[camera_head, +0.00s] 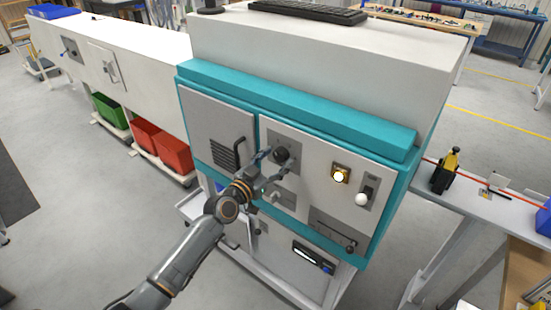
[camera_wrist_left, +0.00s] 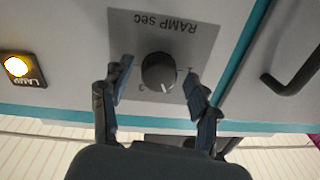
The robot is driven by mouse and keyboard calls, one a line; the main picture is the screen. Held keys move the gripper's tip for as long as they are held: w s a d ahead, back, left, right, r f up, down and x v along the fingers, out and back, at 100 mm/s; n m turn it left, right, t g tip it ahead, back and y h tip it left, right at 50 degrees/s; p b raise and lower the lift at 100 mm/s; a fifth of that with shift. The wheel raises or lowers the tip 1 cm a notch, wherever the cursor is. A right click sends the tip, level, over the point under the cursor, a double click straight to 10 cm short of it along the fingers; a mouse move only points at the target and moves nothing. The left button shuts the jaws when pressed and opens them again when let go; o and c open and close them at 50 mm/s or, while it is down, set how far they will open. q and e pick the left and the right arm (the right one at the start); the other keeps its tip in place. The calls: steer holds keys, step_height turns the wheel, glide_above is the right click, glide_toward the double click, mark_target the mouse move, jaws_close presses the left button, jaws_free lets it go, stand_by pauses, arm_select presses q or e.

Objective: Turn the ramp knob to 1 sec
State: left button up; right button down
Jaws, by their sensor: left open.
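The ramp knob (camera_head: 281,155) is a dark round knob on a grey plate in the teal-framed cabinet front. In the left wrist view the knob (camera_wrist_left: 158,72) sits on its plate (camera_wrist_left: 190,38), whose "RAMP sec" label appears upside down. A light pointer line shows at the knob's lower edge in that view. Small scale marks are beside it, partly unreadable. My left gripper (camera_head: 277,162) is open in front of the knob, with one finger on each side. In the wrist view gaps show between the knob and both fingers. My right gripper is not in view.
A lit lamp (camera_head: 339,175) and a switch with a white knob (camera_head: 362,198) are on the panel's right. A black handle (camera_head: 239,153) is on the left door. A lower small knob (camera_head: 276,197) sits close beneath my left gripper. A keyboard (camera_head: 308,11) lies on top.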

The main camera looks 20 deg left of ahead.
arm_select(q)
steer(key=shift+d, duration=0.1)
steer(key=c, duration=0.9)
steer(key=shift+c, duration=1.4)
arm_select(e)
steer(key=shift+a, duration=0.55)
arm_select(q)
steer(key=n, duration=0.5)
steer(key=shift+n, duration=0.4)
steer(key=n, duration=0.5)
steer(key=shift+r+n+g, duration=0.1)
steer(key=shift+n+g, duration=0.2)
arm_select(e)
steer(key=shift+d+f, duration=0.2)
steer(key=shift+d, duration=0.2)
arm_select(q)
steer(key=shift+n, duration=0.3)
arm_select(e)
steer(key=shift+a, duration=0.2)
arm_select(q)
steer(key=o, duration=1.2)
